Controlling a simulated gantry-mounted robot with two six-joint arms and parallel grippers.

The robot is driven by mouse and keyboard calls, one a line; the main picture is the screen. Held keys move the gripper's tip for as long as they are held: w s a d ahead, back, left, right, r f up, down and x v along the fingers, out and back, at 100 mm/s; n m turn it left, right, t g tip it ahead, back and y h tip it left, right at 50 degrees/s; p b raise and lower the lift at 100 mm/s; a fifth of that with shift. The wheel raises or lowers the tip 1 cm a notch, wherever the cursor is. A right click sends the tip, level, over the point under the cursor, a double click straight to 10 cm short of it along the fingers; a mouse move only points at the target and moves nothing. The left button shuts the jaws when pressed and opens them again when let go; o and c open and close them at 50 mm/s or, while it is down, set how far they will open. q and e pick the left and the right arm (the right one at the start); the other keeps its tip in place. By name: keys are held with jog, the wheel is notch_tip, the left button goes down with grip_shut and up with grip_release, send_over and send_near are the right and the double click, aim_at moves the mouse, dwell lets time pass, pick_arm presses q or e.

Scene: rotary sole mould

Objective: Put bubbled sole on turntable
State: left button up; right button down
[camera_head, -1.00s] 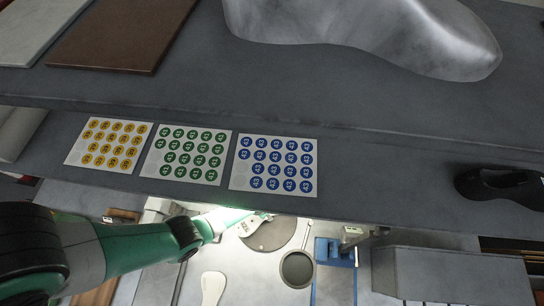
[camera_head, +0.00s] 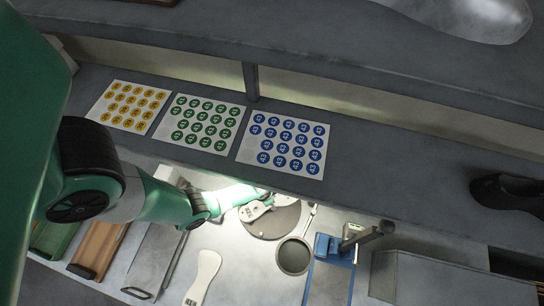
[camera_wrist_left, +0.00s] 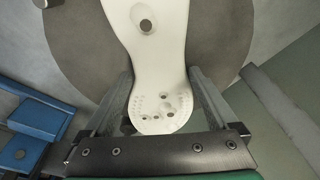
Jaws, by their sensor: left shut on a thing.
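The bubbled sole is white with several small holes and pits at its near end and a larger hole with a dark centre; it shows in the left wrist view (camera_wrist_left: 150,65) and small in the head view (camera_head: 253,212). My left gripper (camera_wrist_left: 160,78) is shut on it, one finger on each side. The turntable, a round grey disc, lies beneath the sole (camera_wrist_left: 85,45) and shows in the head view (camera_head: 282,221). I cannot tell whether the sole touches the disc. My right gripper is not in view.
Another white sole (camera_head: 205,273) lies on the lit bench. A round dark pan (camera_head: 294,256) and a blue fixture (camera_head: 327,246) stand right of the turntable. A grey shelf with sticker sheets (camera_head: 285,142) and a black shoe (camera_head: 508,192) overhangs the bench.

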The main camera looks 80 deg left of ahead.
pick_arm(q)
jog(key=shift+f+b, duration=0.55)
jog(key=shift+f, duration=0.2)
jog(key=o, duration=1.4)
